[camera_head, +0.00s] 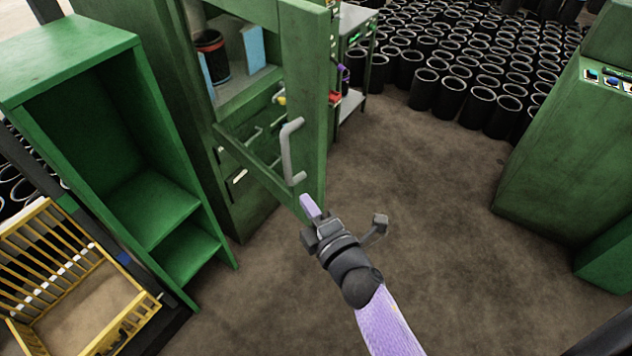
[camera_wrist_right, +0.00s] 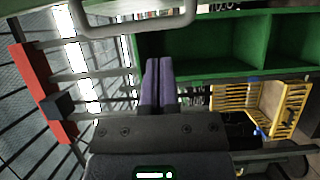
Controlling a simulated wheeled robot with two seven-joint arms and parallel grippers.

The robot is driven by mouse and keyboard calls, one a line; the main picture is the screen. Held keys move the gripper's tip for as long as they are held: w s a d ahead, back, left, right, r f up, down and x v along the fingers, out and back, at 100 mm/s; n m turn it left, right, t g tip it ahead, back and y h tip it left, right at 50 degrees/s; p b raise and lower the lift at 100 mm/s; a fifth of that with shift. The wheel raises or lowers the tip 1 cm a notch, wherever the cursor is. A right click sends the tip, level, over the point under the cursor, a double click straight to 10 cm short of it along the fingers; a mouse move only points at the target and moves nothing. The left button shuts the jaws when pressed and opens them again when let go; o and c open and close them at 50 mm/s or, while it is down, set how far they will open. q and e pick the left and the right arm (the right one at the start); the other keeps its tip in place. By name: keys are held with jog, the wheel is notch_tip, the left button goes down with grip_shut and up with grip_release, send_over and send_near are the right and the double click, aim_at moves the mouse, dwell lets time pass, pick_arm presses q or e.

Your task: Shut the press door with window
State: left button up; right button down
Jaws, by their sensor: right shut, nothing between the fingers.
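The green press door (camera_head: 303,100) stands open, swung out from the green press. Its window opening shows the press inside through the frame. A grey bar handle (camera_head: 289,152) is on the door. My right gripper (camera_head: 309,205) is shut and empty, close to the lower outer edge of the door; I cannot tell whether it touches. In the right wrist view its purple fingers (camera_wrist_right: 158,80) are together, below the grey handle (camera_wrist_right: 135,32). My left gripper is not in view.
A black sleeve with a red band (camera_head: 213,62) sits inside the press. A green open shelf (camera_head: 150,180) and a yellow crate (camera_head: 125,318) stand at left. Several black sleeves (camera_head: 450,95) fill the back. A green machine (camera_head: 560,150) stands right. The middle floor is clear.

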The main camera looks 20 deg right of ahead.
aim_at(317, 181)
jog(key=w, duration=0.3)
jog(key=shift+w+a, duration=0.35)
jog(key=shift+w, duration=0.05)
jog(key=shift+w+d, duration=0.25)
jog(key=shift+d, duration=0.35)
jog(key=shift+w+d, duration=0.25)
jog(key=shift+d, duration=0.4)
jog(key=shift+w+d, duration=0.25)
jog(key=shift+d, duration=0.35)
jog(key=shift+d, duration=0.1)
